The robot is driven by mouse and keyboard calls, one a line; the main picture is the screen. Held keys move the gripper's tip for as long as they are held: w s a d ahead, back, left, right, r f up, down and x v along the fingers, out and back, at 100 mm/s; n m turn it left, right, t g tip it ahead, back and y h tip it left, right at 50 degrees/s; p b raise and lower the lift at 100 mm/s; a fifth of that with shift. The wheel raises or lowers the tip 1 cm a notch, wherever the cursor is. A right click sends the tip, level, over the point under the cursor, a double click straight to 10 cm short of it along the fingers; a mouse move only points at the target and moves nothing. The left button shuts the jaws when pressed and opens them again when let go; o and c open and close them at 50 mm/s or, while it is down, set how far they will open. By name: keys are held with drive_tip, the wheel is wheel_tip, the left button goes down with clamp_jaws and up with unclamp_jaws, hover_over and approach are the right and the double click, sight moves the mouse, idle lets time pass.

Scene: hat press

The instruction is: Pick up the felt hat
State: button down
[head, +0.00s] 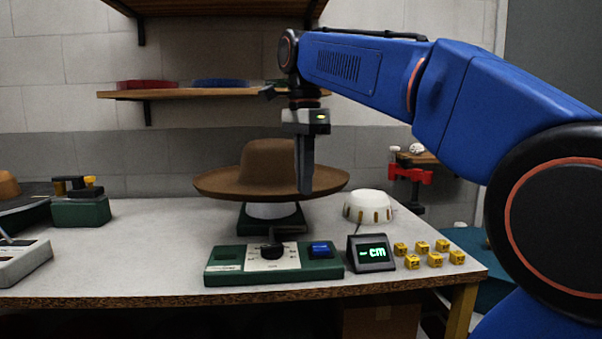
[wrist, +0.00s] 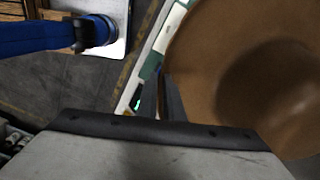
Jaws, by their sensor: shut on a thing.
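The brown felt hat (head: 262,166) is level, crown up, over a white block on a dark green stand (head: 285,221) in the head view. The brim hides the block's top, so I cannot tell whether the hat touches it. My gripper (head: 305,188) points down at the right side of the hat, its fingers shut on the brim. In the wrist view the hat (wrist: 225,60) fills the right side, and my gripper (wrist: 170,80) shows at the brim's left edge. The exact contact is hard to see.
A green control box (head: 270,264) with a dial and a small display (head: 371,252) stand in front of the hat. A white dome (head: 367,206) and several yellow cubes (head: 422,247) are to the right. A shelf (head: 200,93) hangs behind. The table's left middle is clear.

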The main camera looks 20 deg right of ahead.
drive_tip(key=s+a, duration=0.3)
drive_tip(key=s, duration=0.6)
drive_tip(key=s+a, duration=0.3)
drive_tip(key=s, duration=0.6)
drive_tip(key=shift+s, duration=0.2)
drive_tip(key=c, duration=2.4)
unclamp_jaws()
drive_tip(key=shift+c, duration=0.2)
clamp_jaws()
